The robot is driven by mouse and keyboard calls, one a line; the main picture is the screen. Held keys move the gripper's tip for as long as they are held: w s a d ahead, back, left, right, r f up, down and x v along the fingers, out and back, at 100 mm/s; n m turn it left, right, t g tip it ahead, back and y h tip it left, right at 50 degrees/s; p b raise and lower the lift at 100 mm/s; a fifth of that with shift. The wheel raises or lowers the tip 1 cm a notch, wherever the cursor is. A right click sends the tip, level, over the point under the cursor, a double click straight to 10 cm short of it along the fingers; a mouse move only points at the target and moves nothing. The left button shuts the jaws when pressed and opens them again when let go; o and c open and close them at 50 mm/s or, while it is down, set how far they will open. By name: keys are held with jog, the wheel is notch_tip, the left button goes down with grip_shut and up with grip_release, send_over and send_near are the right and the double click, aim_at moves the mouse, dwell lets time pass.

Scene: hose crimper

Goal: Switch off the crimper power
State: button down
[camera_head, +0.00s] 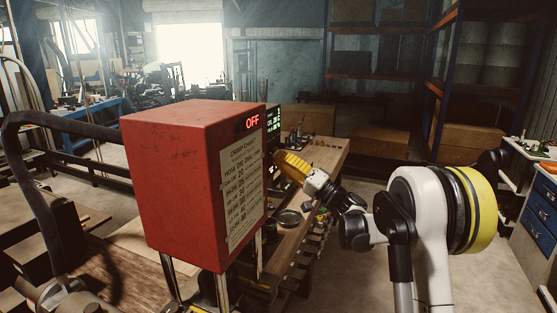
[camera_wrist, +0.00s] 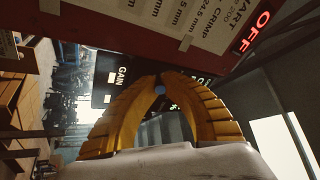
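The crimper (camera_head: 165,175) is a red box on the bench, with a crimp chart on one face. A red lit OFF sign (camera_head: 252,121) shows at its upper edge, and also in the wrist view (camera_wrist: 256,32). A dark panel (camera_wrist: 112,78) marked GAIN lies beyond my fingers in the wrist view. My gripper (camera_head: 275,160) has yellow fingers and is at the panel side of the crimper. In the wrist view its fingertips (camera_wrist: 160,77) come together in front of the panel. A small grey-blue round spot (camera_wrist: 159,89) shows just inside the tips; I cannot tell what it is. No power switch is clearly visible.
A wooden bench (camera_head: 325,155) runs behind the crimper, with a round dish (camera_head: 289,217) and small items on it. A thick dark hose (camera_head: 45,190) curves at the left. Blue drawers (camera_head: 540,215) stand at the right. Floor between bench and drawers is open.

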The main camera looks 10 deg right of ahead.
jog(key=c, duration=1.5)
grip_release()
jog(key=shift+d, duration=0.1)
jog(key=shift+c, duration=0.2)
jog(key=v, duration=1.2)
